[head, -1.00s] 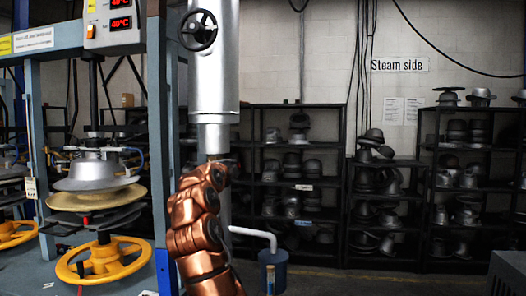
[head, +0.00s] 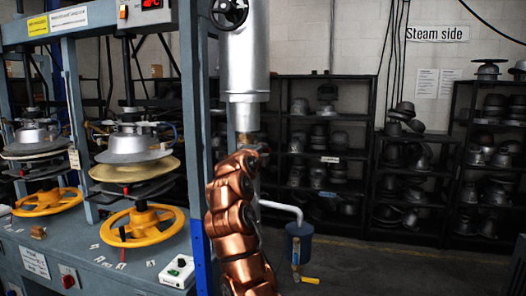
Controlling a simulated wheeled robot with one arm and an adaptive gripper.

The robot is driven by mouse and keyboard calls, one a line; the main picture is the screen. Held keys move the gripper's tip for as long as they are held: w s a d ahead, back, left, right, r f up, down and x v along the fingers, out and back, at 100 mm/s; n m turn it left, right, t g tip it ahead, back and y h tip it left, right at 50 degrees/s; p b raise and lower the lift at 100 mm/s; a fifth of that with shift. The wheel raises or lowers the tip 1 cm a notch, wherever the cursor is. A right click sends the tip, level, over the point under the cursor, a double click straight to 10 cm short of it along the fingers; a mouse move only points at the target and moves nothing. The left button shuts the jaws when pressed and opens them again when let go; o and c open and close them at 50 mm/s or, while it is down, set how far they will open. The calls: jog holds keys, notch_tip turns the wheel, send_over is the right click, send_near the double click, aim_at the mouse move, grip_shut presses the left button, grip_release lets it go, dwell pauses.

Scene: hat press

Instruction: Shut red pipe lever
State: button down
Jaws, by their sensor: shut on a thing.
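The silver vertical pipe (head: 248,65) with a dark round handwheel (head: 229,12) stands in the middle of the head view. My copper-coloured arm rises from the bottom in front of its lower part. The arm's upper bend overlaps the pipe just below the wide silver section, near a small brownish fitting (head: 246,141). My gripper and its fingers are hidden behind my arm. No red lever shows on this pipe; that stretch is partly covered by my arm.
The blue-grey press bench (head: 95,262) with yellow handwheels (head: 145,229) fills the left. A white pipe (head: 280,207) bends into a blue bucket (head: 299,243), with a yellow-handled valve (head: 309,280) in front. Black hat racks (head: 378,165) line the back wall. Floor at right is clear.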

jog(key=shift+a+f, duration=0.15)
jog(key=c, duration=1.2)
grip_release()
jog(key=shift+o, duration=0.6)
jog(key=shift+s, duration=0.1)
jog(key=v, duration=1.1)
jog(key=shift+s, duration=0.35)
